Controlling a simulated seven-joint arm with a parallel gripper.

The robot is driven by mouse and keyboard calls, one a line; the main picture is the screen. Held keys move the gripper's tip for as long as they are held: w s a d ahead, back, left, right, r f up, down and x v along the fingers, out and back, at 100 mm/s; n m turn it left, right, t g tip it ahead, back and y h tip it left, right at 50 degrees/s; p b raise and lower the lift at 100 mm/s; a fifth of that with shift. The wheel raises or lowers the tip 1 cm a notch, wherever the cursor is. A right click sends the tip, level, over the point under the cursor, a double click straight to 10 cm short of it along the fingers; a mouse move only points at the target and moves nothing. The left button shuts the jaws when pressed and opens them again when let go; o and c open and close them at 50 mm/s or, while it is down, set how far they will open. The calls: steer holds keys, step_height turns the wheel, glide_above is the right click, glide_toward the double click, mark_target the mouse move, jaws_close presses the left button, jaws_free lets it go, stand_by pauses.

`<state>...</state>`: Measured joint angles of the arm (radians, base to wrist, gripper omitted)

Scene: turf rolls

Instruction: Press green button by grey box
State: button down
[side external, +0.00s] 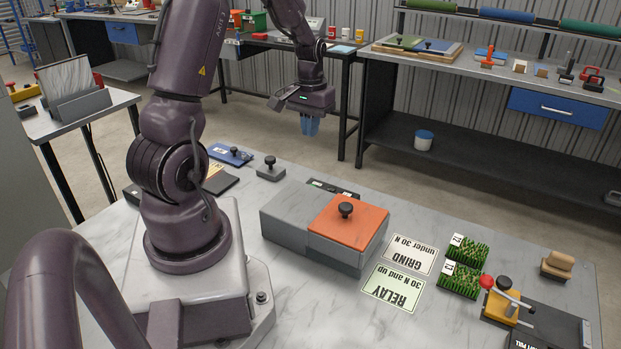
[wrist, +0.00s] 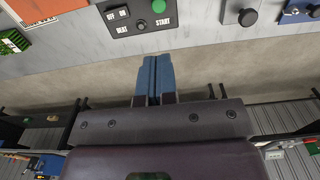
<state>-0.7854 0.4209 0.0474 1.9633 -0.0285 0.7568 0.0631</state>
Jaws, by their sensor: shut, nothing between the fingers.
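The grey box (side external: 285,212) stands on the marble-topped table in the side view, with an orange lid (side external: 345,222) with a black knob on its right part. A dark control panel (side external: 333,187) sits just behind the box, mostly hidden by it. In the wrist view the panel (wrist: 140,20) shows at the top, with switches and a green button (wrist: 158,6) by the word START. My gripper (side external: 310,125) is above and behind the panel, past the table's back edge, its blue fingers pointing down. In the wrist view my gripper (wrist: 153,62) is closed and empty, apart from the button.
Beside the box lie a GRIND card (side external: 410,254), a RELAY card (side external: 394,288) and turf pieces (side external: 462,279). A red-knobbed lever device (side external: 503,300) is at the right. A grey block with a black knob (side external: 270,168) stands left of the panel.

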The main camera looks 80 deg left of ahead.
step_height(320, 180, down, 14)
stand_by(0.7)
steer(key=shift+d+f, duration=0.1)
steer(key=shift+f, duration=1)
steer(key=shift+s, duration=0.1)
step_height(320, 180, up, 15)
steer(key=shift+w+a, duration=0.2)
steer(key=shift+f, duration=0.15)
